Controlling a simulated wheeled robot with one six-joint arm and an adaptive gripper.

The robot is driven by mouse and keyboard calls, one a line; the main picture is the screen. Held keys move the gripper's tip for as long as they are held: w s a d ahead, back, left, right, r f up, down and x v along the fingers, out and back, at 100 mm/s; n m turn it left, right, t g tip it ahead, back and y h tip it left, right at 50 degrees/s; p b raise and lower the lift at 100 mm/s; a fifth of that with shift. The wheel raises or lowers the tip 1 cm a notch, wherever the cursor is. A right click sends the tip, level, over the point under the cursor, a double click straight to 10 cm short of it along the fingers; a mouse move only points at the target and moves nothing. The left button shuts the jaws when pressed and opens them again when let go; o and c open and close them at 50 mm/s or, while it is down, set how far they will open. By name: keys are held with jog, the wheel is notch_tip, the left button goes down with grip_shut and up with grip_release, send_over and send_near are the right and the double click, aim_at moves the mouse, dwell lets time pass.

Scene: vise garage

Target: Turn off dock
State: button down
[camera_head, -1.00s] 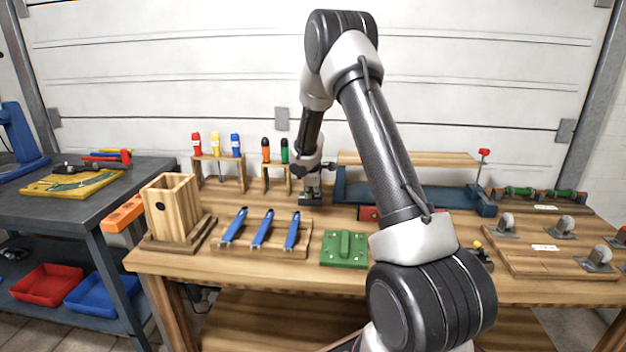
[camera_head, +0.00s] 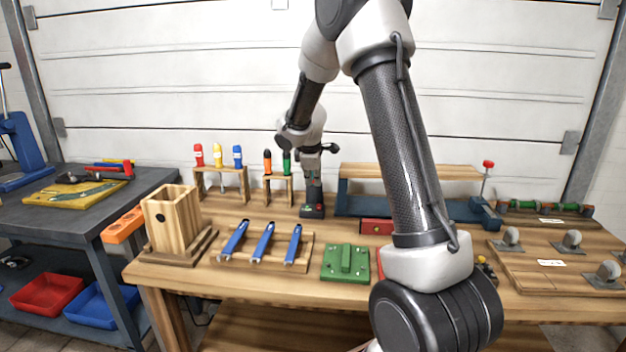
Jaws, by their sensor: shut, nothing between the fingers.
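A small dark box with a red spot and a green spot on top (camera_head: 312,212), which looks like the dock, sits toward the back of the wooden bench. It stands right of the small wooden rack and left of the blue vise frame. My gripper (camera_head: 313,203) points down right above this box, with its fingers shut and nothing between them. The fingertips are small and dark here, so I cannot tell whether they touch the box. They partly cover its back side.
A green block (camera_head: 345,262), blue-handled tools on a wooden tray (camera_head: 262,243) and a wooden box (camera_head: 172,222) stand in front and left. A blue vise frame (camera_head: 345,200) with a plank is to the right. A red box (camera_head: 376,226) lies partly behind my arm.

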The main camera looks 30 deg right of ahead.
aim_at(315, 210)
jog(key=shift+w+d+r, duration=0.2)
jog(key=shift+w+r, duration=0.2)
jog(key=shift+w, duration=0.05)
jog(key=x, duration=1.4)
jog(key=shift+w+d+f, duration=0.15)
jog(key=shift+f, duration=0.2)
jog(key=shift+s+a+f, duration=0.15)
jog(key=shift+s+a, duration=0.1)
jog(key=shift+s, duration=0.15)
jog(key=shift+s+a+f, duration=0.2)
jog(key=shift+s, duration=0.2)
